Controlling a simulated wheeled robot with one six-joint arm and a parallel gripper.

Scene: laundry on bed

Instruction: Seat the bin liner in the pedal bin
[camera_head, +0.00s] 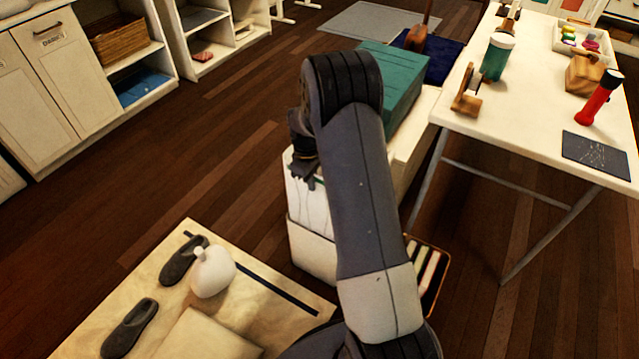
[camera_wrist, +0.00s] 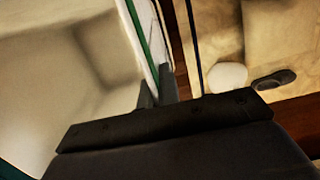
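The pedal bin (camera_head: 312,252) is a pale box standing on the floor, partly hidden behind my arm. The white bin liner (camera_head: 308,208) rises above the bin's rim, with a green edge at its top. In the wrist view the liner's pale inside (camera_wrist: 60,90) fills the left, bordered by its green edge. My gripper (camera_head: 303,172) is at the liner's top edge on the near left side. In the wrist view the gripper's fingers (camera_wrist: 158,90) are close together, one on each side of that edge, and look shut on it. How deep the liner sits is hidden.
A white table (camera_head: 490,110) with several items is at the right. A pale mat (camera_head: 110,300) with dark slippers and a white round object (camera_head: 212,274) lies front left. Bare floor is at the left.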

